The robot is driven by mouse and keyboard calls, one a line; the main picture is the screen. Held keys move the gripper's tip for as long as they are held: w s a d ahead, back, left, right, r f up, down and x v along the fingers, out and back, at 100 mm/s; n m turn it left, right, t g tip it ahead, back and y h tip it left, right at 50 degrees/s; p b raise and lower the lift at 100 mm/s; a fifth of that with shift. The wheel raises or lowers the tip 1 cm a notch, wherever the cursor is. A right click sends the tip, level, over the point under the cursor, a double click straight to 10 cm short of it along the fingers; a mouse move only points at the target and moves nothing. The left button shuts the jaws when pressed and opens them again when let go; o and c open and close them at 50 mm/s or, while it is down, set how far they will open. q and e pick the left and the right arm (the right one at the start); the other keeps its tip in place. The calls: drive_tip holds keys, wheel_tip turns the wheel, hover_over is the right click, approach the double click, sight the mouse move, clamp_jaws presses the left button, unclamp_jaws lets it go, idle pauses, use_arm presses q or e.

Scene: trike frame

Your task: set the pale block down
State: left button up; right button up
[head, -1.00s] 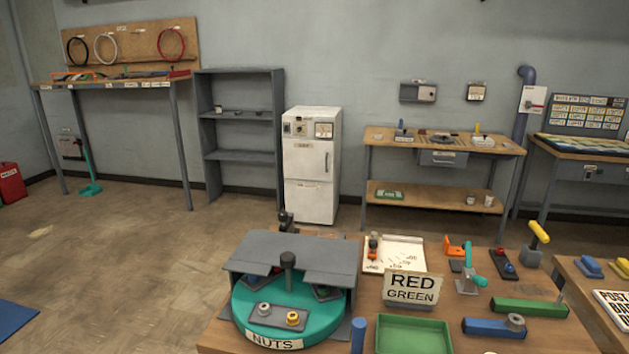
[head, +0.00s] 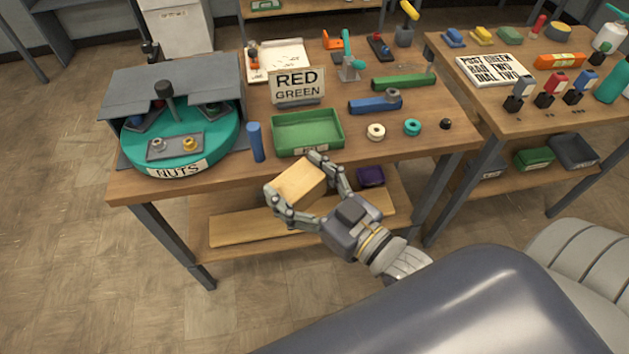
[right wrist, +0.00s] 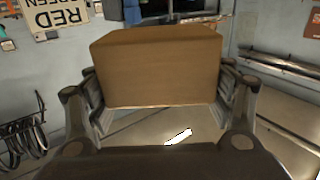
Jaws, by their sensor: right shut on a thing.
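The pale block (head: 299,184) is a light tan wooden block. My right gripper (head: 304,187) is shut on it, with fingers on both sides. It holds the block in front of the wooden table (head: 436,150), near the table's front edge and below the green tray in the head view. In the right wrist view the block (right wrist: 157,66) fills the middle between the fingers, and I see no surface touching it. Whether the block is above or below the tabletop height is hard to tell. My left gripper is not in view.
On the table stand a green tray (head: 307,130), a blue cylinder (head: 255,142), a turntable marked NUTS (head: 180,168), a RED GREEN sign (head: 297,87) and small rings (head: 376,132). A second table is at right.

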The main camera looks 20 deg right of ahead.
drive_tip(key=w+a+r+n+g+y, duration=0.3)
drive_tip(key=w+a+n+g+y, duration=0.2)
drive_tip(key=a+n+g+y, duration=0.3)
drive_tip(key=a+y, duration=0.1)
drive_tip(key=a, duration=0.2)
drive_tip(key=shift+w+a+r+g+y, duration=0.15)
drive_tip(key=shift+w+r+g+y, duration=0.05)
drive_tip(key=shift+g+y, duration=0.1)
idle(0.5)
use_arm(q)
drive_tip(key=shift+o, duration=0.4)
